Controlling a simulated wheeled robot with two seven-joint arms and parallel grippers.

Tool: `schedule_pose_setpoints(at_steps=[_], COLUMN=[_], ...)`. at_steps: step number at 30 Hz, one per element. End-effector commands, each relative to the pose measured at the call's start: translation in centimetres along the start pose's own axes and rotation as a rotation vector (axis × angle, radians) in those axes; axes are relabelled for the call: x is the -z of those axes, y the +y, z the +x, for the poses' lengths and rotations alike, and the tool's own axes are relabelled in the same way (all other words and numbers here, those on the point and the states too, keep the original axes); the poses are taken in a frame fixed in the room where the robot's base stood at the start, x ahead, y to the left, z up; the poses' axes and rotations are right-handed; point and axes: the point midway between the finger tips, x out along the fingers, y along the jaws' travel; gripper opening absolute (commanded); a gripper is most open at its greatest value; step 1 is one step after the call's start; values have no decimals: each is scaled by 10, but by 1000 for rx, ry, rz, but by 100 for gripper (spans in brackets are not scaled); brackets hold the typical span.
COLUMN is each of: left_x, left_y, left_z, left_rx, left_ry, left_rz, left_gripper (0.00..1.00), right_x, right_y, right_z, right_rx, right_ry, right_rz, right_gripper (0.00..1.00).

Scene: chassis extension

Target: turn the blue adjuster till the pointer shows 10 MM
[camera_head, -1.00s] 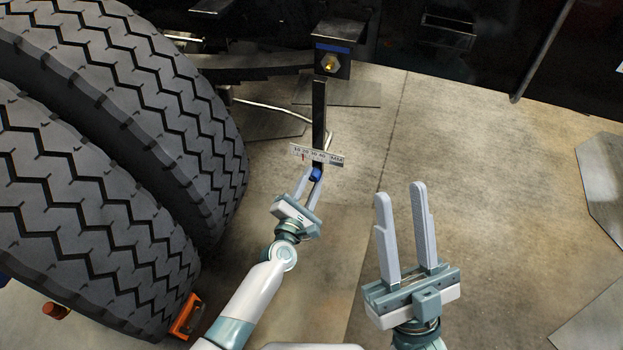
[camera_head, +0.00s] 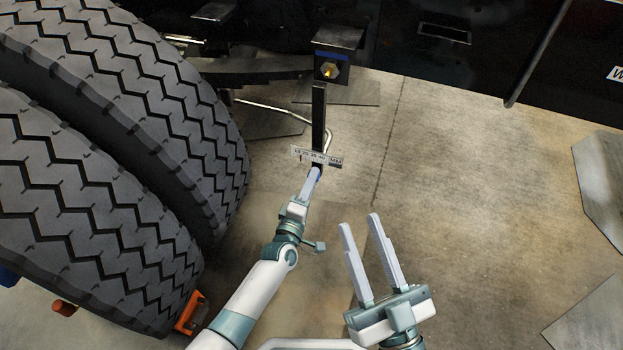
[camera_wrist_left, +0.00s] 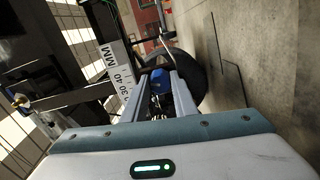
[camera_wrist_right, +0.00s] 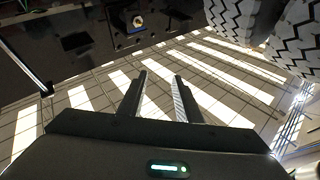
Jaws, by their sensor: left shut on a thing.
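The blue adjuster (camera_head: 317,176) is at the lower end of the black upright bar (camera_head: 318,115), mostly hidden behind my left gripper's fingers in the head view. It also shows as a blue knob (camera_wrist_left: 159,82) between the fingers in the left wrist view. My left gripper (camera_head: 313,178) is shut on it, with the wrist rolled. The white MM scale (camera_head: 316,156) sits just above the adjuster. A small red pointer mark shows near its left, low-number end; the exact reading is too small to tell. My right gripper (camera_head: 360,228) is open and empty, over bare floor.
Two large tyres (camera_head: 110,70) stand close on the left of my left arm. A grey rod (camera_head: 270,107) runs behind the bar. A bracket with a brass nut (camera_head: 329,70) is above. Grey plates (camera_head: 600,180) lie at the right. The floor between is clear.

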Motion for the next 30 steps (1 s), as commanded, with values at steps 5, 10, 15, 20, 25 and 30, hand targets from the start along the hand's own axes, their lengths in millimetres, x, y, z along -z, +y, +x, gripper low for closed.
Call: schedule_pose_setpoints(at_steps=[5,10,15,20,25,30], left_x=[-1,-1,-1,-1,-1,0], left_y=[0,0,0,-1,-1,-1], left_z=[-1,-1,-1,-1,-1,-1], left_rx=[3,3,4,3,4,3], left_ry=[-2,-1,-3,-3,-3,-3], left_rz=[167,328,491,643,803,953], left_gripper=[3,3,3,3,3,3], right_x=[-21,-44,-65,-82,-98,-111], right_y=[8,16,22,28,34,38], right_z=[3,1,-5,-13,-24,-34], right_rx=[-13,-25,-37,-49,-60,-70], right_ry=[-131,-256,-378,-487,-593,-683], right_rz=[1,5,10,17,25,32], right_gripper=[31,31,31,31,31,31])
